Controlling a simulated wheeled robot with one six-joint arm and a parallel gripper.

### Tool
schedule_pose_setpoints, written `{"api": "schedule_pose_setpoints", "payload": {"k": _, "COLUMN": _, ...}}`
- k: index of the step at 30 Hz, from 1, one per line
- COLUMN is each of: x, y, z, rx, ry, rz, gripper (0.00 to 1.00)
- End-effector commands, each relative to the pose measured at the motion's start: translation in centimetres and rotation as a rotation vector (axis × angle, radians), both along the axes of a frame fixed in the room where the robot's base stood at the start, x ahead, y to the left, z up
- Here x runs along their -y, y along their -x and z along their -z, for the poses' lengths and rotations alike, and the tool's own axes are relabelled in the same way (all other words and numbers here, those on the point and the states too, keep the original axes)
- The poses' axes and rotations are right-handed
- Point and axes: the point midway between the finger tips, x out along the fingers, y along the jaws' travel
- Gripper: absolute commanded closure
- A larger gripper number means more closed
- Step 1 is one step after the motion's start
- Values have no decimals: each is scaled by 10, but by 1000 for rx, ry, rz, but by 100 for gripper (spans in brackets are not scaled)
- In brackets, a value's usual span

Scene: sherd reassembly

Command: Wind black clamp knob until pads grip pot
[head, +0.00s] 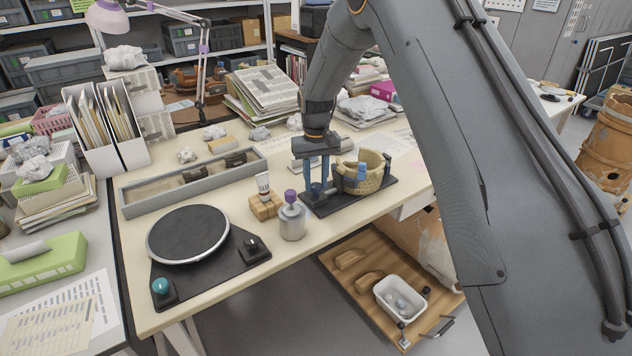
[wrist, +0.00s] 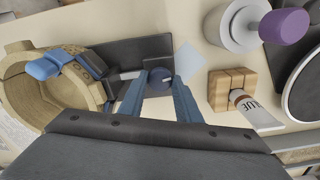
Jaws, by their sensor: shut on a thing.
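The pot (head: 352,182), a tan broken bowl, stands on the dark clamp base (head: 322,208); it also shows at the left of the wrist view (wrist: 38,92). Blue clamp pads (head: 361,172) sit at its wall; one pad (wrist: 43,69) reaches over the rim in the wrist view. I cannot tell how firmly the pads touch. The dark round clamp knob (wrist: 160,80) sits at the end of a short metal screw (wrist: 127,76). My gripper (head: 317,184) points down with its blue fingers on either side of the knob, shut on it; the fingers also show in the wrist view (wrist: 158,92).
A black turntable (head: 188,235) lies further left. A long grey tray (head: 140,206) lies behind it.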

Motion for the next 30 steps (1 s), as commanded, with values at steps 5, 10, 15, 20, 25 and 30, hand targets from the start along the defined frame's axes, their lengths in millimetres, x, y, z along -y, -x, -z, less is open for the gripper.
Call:
{"api": "schedule_pose_setpoints", "payload": {"k": 5, "x": 0, "y": -1, "z": -1, "rx": 2, "ry": 0, "rz": 167, "gripper": 92}}
{"api": "schedule_pose_setpoints", "payload": {"k": 10, "x": 0, "y": -1, "z": -1, "rx": 2, "ry": 0, "rz": 329, "gripper": 92}}
{"api": "schedule_pose_setpoints", "payload": {"k": 15, "x": 0, "y": -1, "z": -1, "rx": 2, "ry": 0, "rz": 490, "gripper": 92}}
{"api": "schedule_pose_setpoints", "payload": {"k": 20, "x": 0, "y": -1, "z": -1, "rx": 2, "ry": -1, "rz": 640, "gripper": 92}}
{"api": "schedule_pose_setpoints", "payload": {"k": 25, "x": 0, "y": -1, "z": -1, "rx": 3, "ry": -1, "rz": 785, "gripper": 92}}
{"api": "schedule_pose_setpoints", "payload": {"k": 30, "x": 0, "y": -1, "z": -1, "rx": 3, "ry": -1, "rz": 903, "gripper": 92}}
